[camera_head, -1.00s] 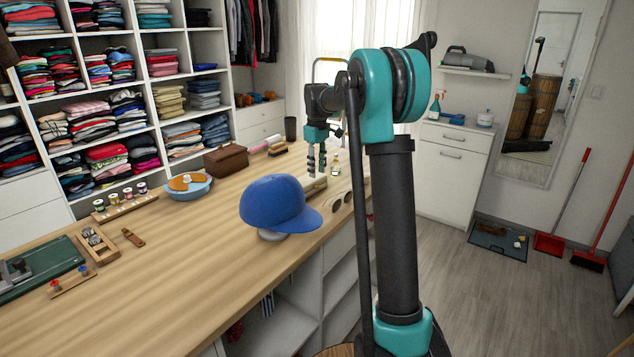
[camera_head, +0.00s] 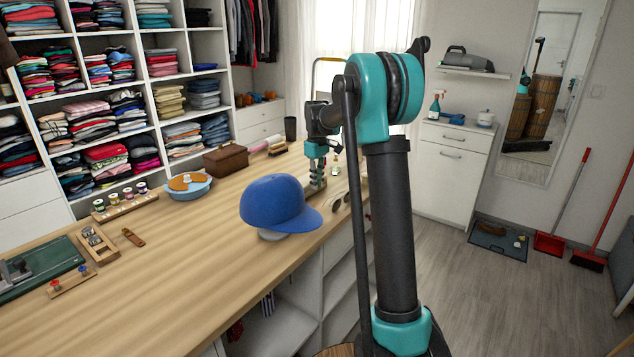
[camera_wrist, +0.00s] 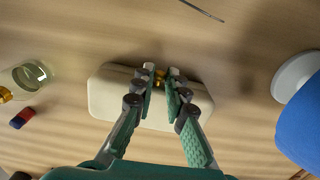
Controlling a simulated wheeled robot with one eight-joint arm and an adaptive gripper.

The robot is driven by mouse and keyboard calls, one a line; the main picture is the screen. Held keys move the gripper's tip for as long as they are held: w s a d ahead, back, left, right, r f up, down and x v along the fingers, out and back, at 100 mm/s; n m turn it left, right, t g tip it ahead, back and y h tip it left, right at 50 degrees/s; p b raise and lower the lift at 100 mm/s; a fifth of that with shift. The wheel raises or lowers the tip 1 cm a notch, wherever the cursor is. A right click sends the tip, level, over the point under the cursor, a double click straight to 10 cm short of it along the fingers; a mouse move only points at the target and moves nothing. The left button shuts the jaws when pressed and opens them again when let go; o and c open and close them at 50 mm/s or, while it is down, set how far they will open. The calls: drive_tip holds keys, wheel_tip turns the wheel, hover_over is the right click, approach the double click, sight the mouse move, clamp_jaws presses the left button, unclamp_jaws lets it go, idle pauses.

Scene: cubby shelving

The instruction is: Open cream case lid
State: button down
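The cream case (camera_wrist: 108,97) lies on the wooden counter in the wrist view, long and rounded, with its lid down. A small brass clasp (camera_wrist: 160,75) shows at its far edge. My gripper (camera_wrist: 161,78) is over the middle of the case, its fingertips on either side of the clasp with a narrow gap between them. I cannot tell whether they touch it. In the head view my gripper (camera_head: 316,186) is low at the counter behind the blue cap, and the case is mostly hidden there by the cap and gripper.
The blue cap (camera_head: 273,201) on its stand is close on the right in the wrist view. A glass jar (camera_wrist: 32,74) and a red-and-blue block (camera_wrist: 22,118) lie to the left. Sunglasses (camera_head: 338,202) lie near the counter (camera_head: 190,245) edge. The left counter has free room.

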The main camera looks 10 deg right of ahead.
sight(302, 177)
drive_tip(key=shift+r, duration=0.15)
idle(0.4)
drive_tip(key=shift+w+a+r, duration=0.3)
drive_tip(key=shift+w+r, duration=0.05)
drive_tip(key=shift+r, duration=0.2)
drive_tip(key=shift+w+a+r, duration=0.25)
drive_tip(key=shift+w+r, duration=0.05)
drive_tip(key=shift+r, duration=0.2)
drive_tip(key=shift+w+a+r, duration=0.7)
drive_tip(key=shift+w+r, duration=0.15)
drive_tip(key=shift+r, duration=0.1)
drive_tip(key=shift+w+a+r, duration=0.3)
drive_tip(key=shift+w+a, duration=0.3)
drive_tip(key=shift+w, duration=0.1)
drive_tip(key=shift+w+a+r, duration=0.25)
drive_tip(key=shift+w+a, duration=0.3)
drive_tip(key=shift+w, duration=0.1)
drive_tip(key=shift+w+a, duration=0.9)
drive_tip(key=shift+w, duration=0.15)
